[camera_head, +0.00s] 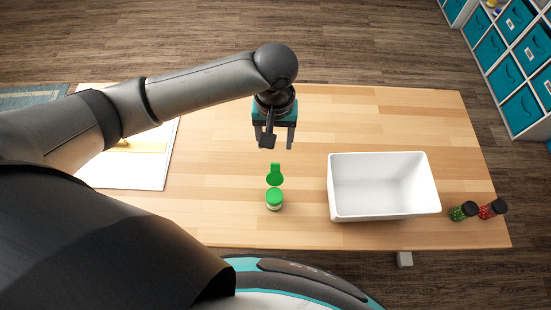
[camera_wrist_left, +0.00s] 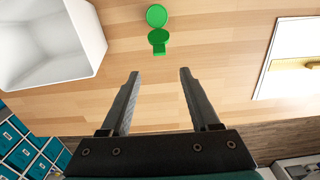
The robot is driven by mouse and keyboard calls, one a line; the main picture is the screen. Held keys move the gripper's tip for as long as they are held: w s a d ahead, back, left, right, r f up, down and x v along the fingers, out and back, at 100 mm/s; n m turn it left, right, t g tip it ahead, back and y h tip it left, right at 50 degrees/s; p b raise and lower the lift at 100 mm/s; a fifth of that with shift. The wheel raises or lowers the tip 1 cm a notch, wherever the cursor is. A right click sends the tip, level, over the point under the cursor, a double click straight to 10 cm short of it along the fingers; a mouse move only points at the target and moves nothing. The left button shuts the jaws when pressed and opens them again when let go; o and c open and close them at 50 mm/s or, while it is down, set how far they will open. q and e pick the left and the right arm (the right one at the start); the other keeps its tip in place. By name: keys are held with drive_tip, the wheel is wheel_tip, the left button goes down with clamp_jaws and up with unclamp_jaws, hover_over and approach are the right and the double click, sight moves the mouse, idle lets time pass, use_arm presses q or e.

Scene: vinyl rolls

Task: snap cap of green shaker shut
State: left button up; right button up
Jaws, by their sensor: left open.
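The green shaker (camera_head: 274,203) stands upright on the wooden table, left of the white bin. Its green flip cap (camera_head: 275,174) hangs open, swung back to the far side, toward my left gripper. In the left wrist view the shaker (camera_wrist_left: 156,15) shows near the top edge, with the open cap (camera_wrist_left: 159,37) just below it. My left gripper (camera_head: 277,145) is open and empty, above the table beyond the shaker, apart from the cap. In the left wrist view its fingertips (camera_wrist_left: 160,72) point toward the cap, with nothing between them. My right gripper is not in view.
A white bin (camera_head: 334,190) stands right of the shaker. Two dark-capped shakers, one green (camera_head: 457,213) and one red (camera_head: 487,212), stand near the table's right edge. A white board (camera_head: 152,174) with a yellow area lies at left. The table around the shaker is clear.

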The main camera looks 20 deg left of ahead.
sight(275, 164)
use_arm(q)
wheel_tip(275, 164, down, 11)
drive_tip(key=shift+f+b, duration=0.1)
drive_tip(key=shift+b, duration=0.6)
drive_tip(key=shift+c, duration=0.4)
clamp_jaws()
idle(0.6)
